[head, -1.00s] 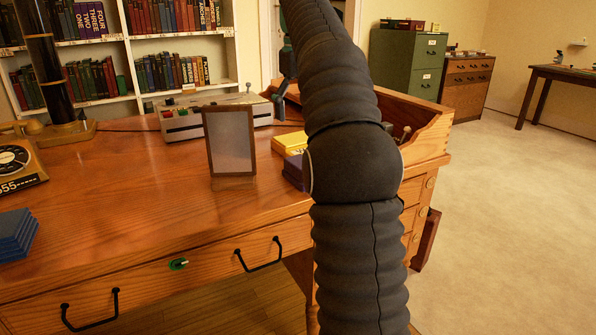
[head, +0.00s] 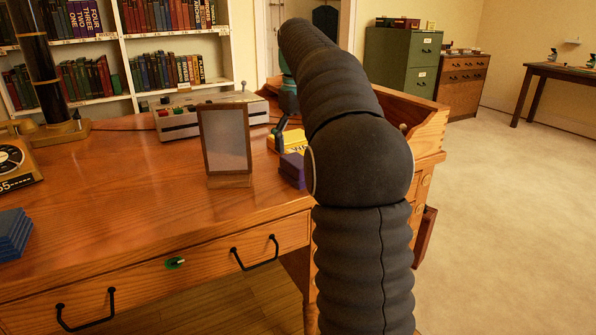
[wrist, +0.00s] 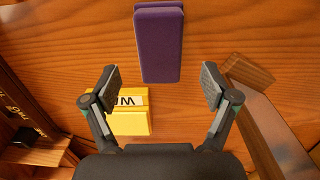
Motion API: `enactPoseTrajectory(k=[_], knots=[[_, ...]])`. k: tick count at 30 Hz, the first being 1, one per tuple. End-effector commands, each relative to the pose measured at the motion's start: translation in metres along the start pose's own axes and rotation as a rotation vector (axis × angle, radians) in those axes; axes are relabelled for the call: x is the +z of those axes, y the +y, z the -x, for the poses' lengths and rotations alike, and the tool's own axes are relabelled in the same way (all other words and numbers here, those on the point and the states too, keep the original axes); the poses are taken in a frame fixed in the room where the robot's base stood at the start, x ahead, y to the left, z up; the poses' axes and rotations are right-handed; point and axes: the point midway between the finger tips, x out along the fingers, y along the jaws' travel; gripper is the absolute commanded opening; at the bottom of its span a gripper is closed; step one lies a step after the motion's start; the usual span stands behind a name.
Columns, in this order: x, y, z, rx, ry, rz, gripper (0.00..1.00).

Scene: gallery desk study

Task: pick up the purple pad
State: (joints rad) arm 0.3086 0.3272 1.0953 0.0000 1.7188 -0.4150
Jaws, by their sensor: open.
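The purple pad (wrist: 160,45) lies on the wooden desk in the wrist view, at the top middle. It is a stack-like block with a thin pale line along its edge. In the head view the purple pad (head: 292,170) shows beside the picture frame, partly hidden by my arm. My gripper (wrist: 160,88) is open and empty, its two fingers spread above the desk, with the pad beyond the fingertips and between their lines. In the head view only a small part of my gripper (head: 280,130) shows left of my arm.
A yellow pad (wrist: 120,122) with lettering lies below the left finger in the wrist view. The standing picture frame (head: 226,145) is close to the purple pad on its left. A grey switch box (head: 190,118) stands behind.

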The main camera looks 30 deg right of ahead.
Motion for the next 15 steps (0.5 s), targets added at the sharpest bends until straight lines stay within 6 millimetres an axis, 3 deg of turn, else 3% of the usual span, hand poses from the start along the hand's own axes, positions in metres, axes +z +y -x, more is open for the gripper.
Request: enactPoseTrajectory(k=[15], knots=[[0.003,0.000,-0.052,0.000,0.000,0.000,0.85]])
